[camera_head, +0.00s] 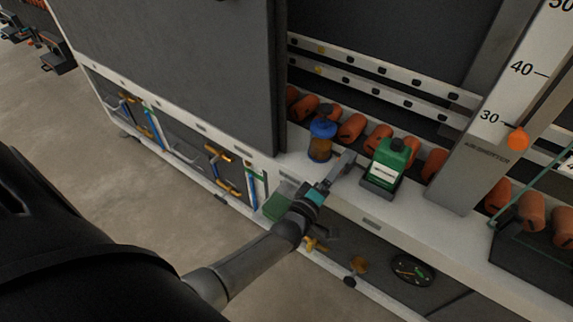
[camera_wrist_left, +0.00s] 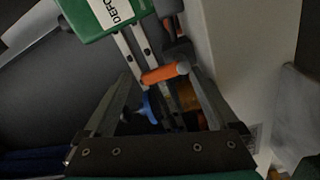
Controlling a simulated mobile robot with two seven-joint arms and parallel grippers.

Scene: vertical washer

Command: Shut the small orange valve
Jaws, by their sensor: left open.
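My left gripper (camera_head: 338,170) is open, its fingers beside the front ledge between a blue-capped amber bottle (camera_head: 320,141) and a green canister (camera_head: 383,164). In the left wrist view an orange cylinder with a grey end (camera_wrist_left: 165,73) shows between and beyond the fingertips; I cannot tell whether it is a valve or a roller. I cannot tell which is the named valve. My right gripper is not in view.
A row of orange rollers (camera_head: 352,127) lies behind the ledge, under perforated rails (camera_head: 370,66). A round dark gauge (camera_head: 412,270) sits on the lower panel. A grey upright with a scale (camera_head: 480,150) stands at right.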

